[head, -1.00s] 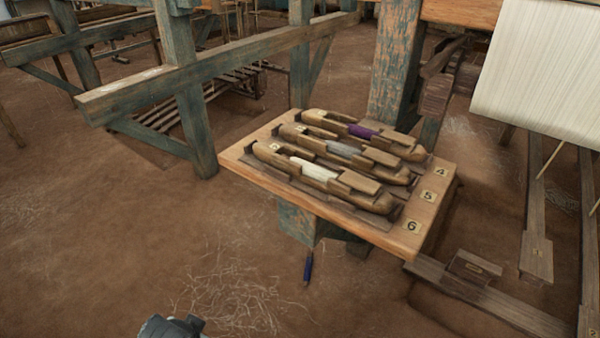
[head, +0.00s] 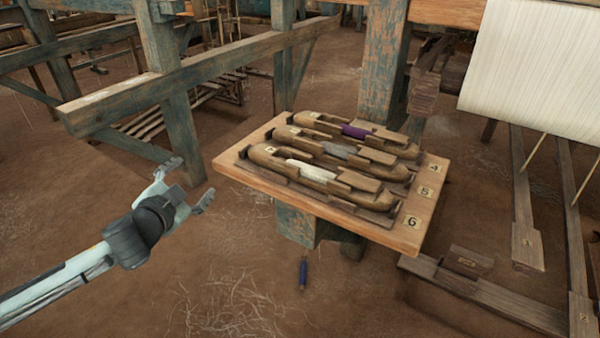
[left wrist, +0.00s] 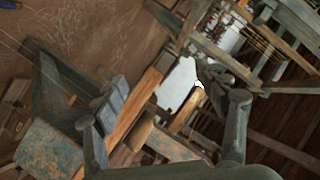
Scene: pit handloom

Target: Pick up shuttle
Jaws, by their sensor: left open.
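Three wooden boat-shaped shuttles lie side by side on a wooden board (head: 400,238). The far shuttle (head: 318,121) carries purple yarn, the middle shuttle (head: 296,136) grey yarn, and the near shuttle (head: 268,155) white yarn. Labels 4, 5 and 6 mark the board's right edge. My left gripper (head: 193,183) is open and empty, left of the board and apart from it. In the left wrist view its open fingers (left wrist: 163,110) frame the board's edge and parts of the shuttles, which are partly hidden. My right gripper is not in view.
A worn blue-green post and beam (head: 170,85) stand behind my left gripper. Another thick post (head: 384,65) rises behind the board. White cloth or warp (head: 535,70) hangs at the right. The floor at front left is clear.

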